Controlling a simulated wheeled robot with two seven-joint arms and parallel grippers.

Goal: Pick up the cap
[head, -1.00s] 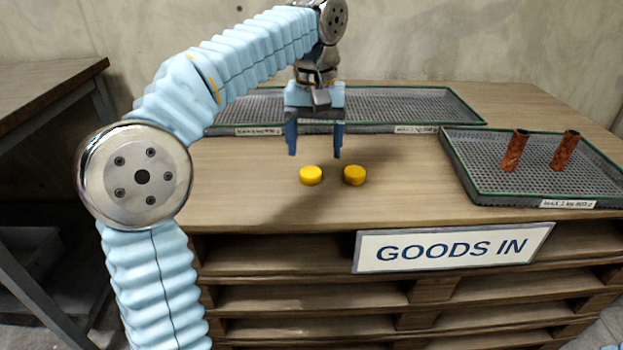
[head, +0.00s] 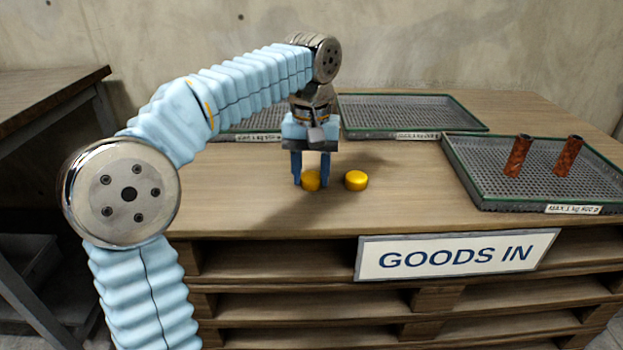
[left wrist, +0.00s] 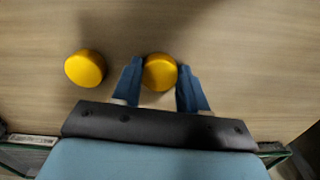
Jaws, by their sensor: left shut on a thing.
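Two round yellow caps are in the head view, near the front of the wooden table. My left gripper (head: 311,184) points down and is shut on the left cap (head: 311,181), with a blue finger on either side of it. In the left wrist view this cap (left wrist: 159,72) sits between the fingertips (left wrist: 160,88). The cap looks to be at table level; I cannot tell whether it touches the wood. The other cap (head: 356,180) lies free just to the right; it also shows in the left wrist view (left wrist: 85,68). My right gripper is out of view.
A mesh tray (head: 480,186) on the right holds two upright rusty tubes (head: 518,156) (head: 567,156). Another mesh tray (head: 412,134) stands at the back, with one more (head: 250,137) behind my left arm. A GOODS IN sign (head: 456,255) hangs on the front edge.

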